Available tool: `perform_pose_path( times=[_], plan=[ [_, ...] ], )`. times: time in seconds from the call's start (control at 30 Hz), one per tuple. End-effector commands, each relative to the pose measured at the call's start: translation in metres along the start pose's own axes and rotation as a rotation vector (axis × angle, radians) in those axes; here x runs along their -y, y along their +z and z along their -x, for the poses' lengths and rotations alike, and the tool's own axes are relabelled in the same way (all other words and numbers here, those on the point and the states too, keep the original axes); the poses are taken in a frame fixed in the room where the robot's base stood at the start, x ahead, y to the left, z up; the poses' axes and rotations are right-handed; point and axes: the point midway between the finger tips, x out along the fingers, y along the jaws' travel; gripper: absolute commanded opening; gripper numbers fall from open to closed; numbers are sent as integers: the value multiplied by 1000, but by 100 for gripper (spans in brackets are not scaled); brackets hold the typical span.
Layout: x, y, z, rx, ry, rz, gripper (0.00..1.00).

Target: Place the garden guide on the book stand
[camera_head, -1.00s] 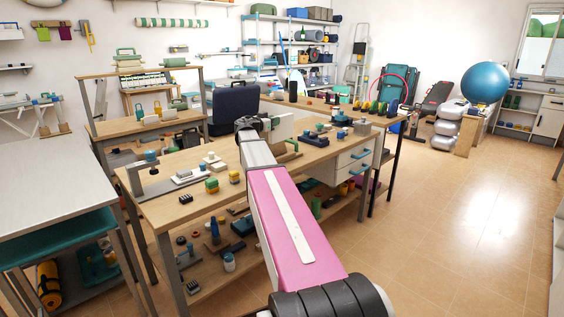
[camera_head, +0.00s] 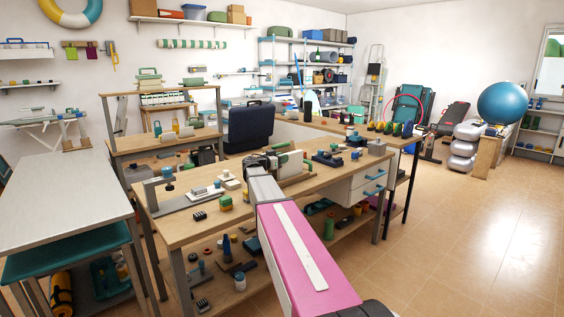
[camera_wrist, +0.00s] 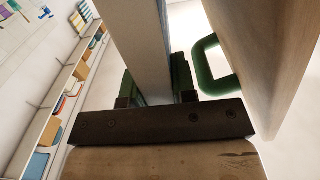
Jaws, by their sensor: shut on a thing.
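My gripper (camera_head: 272,158) is over the middle of the wooden workbench, pointing away from me. In the wrist view its dark fingers (camera_wrist: 153,82) are shut on a thin pale slab (camera_wrist: 143,45), seen edge-on, apparently the garden guide. In the head view a pale panel (camera_head: 293,163) shows just beyond my gripper and seems to be the same thing. A large beige panel (camera_wrist: 268,55) stands close on the right in the wrist view, next to a green loop (camera_wrist: 207,65). I cannot tell for sure which thing is the book stand, or whether the guide touches it.
On the workbench (camera_head: 185,232), a clamp-like tool (camera_head: 168,183) and small blocks stand at left. Blue tools (camera_head: 327,160) and a grey block (camera_head: 377,147) stand at right. A dark blue case (camera_head: 249,127) is behind. Open tiled floor (camera_head: 470,220) lies at right.

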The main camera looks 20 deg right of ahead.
Motion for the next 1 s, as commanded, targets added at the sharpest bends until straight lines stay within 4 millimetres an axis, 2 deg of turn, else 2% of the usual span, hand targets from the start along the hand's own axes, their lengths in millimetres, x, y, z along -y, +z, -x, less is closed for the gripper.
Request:
perform_pose_path(
  times=[0.1, 0.43, 0.47, 0.5, 0.53, 0.87, 1.0],
  plan=[
    [0, 11, 0, -1, -1, 0, 0],
    [0, 13, 0, -1, -1, 0, 0],
    [0, 13, 0, -1, -1, 0, 32],
    [0, 13, 0, -1, -1, 0, 45],
    [0, 13, 0, -1, -1, 0, 51],
    [0, 10, 0, -1, -1, -1, 51],
    [0, 10, 14, -1, -2, -1, 51]
  ],
)
